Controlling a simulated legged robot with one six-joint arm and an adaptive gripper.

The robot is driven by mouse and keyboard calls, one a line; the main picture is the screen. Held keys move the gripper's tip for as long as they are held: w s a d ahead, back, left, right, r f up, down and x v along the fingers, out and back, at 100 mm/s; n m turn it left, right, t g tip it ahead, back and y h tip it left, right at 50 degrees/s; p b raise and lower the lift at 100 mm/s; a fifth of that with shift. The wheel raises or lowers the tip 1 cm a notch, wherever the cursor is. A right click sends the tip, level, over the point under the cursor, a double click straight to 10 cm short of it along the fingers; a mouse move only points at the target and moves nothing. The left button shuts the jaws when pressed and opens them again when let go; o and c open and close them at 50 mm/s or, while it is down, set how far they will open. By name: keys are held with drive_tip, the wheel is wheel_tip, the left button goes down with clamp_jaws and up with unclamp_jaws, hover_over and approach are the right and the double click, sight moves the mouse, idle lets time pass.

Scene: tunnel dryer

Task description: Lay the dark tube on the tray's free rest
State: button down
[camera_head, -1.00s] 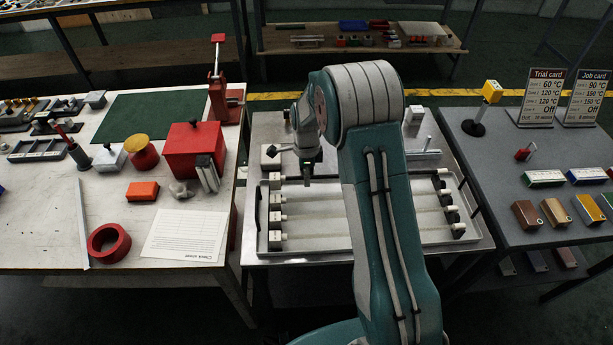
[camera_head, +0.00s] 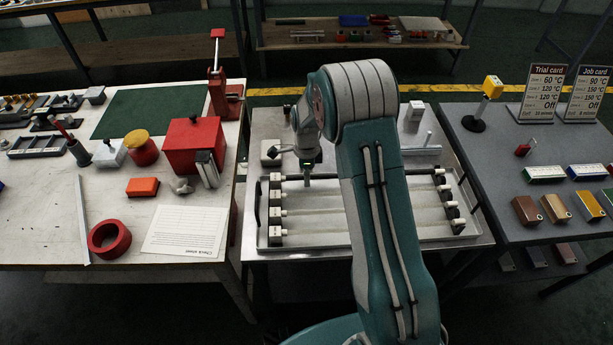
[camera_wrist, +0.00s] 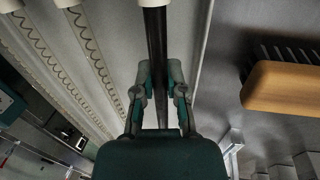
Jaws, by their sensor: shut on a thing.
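My gripper (camera_head: 307,172) is over the left back part of the metal tray (camera_head: 262,246). In the wrist view my gripper (camera_wrist: 158,88) is shut on the dark tube (camera_wrist: 156,40), which runs lengthwise between the fingers. The tube's far end meets or overlaps a white end block (camera_wrist: 152,3); I cannot tell whether it rests there. Pale coil-filled tubes (camera_wrist: 92,50) lie to its left on the tray, with white end blocks (camera_wrist: 66,3).
A tan block (camera_wrist: 284,88) is at the right in the wrist view. The left table holds a red box (camera_head: 194,150), a red tape ring (camera_head: 109,240) and an orange block (camera_head: 142,187). The right table holds coloured blocks (camera_head: 556,208) and two cards (camera_head: 541,92).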

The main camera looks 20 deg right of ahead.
drive_tip(key=shift+f, duration=0.15)
drive_tip(key=c, duration=0.6)
unclamp_jaws()
drive_tip(key=r, duration=0.4)
drive_tip(key=w+r, duration=0.1)
drive_tip(key=r, duration=0.2)
drive_tip(key=w+r, duration=0.1)
drive_tip(key=r, duration=0.3)
drive_tip(key=shift+w+d+r, duration=0.25)
drive_tip(key=shift+r, duration=0.1)
